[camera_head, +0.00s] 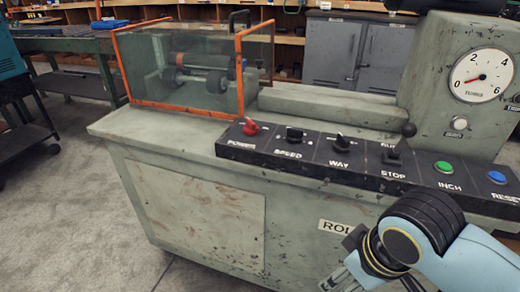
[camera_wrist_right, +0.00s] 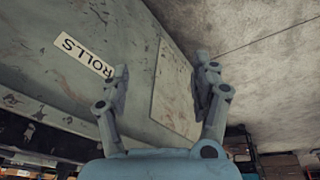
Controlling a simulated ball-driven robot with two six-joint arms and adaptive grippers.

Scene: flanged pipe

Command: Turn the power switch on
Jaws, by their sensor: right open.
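The power switch (camera_head: 251,127) is a red knob at the left end of the black control panel (camera_head: 318,160), above the label POWER. The panel runs along the front top edge of a grey-green machine (camera_head: 190,190). My right gripper (camera_head: 338,284) is low in front of the machine, right of and below the switch, apart from it. In the right wrist view my right gripper (camera_wrist_right: 165,82) has its two fingers spread with nothing between them, facing the machine's front and the ROLLS label (camera_wrist_right: 83,57). The switch does not show there. My left gripper is not in view.
Right of the switch sit the SPEED knob (camera_head: 294,135), WAY knob (camera_head: 339,143), STOP lever (camera_head: 393,157), green INCH button (camera_head: 443,167) and blue RESET button (camera_head: 497,178). An orange-framed clear guard (camera_head: 241,85) stands behind the switch.

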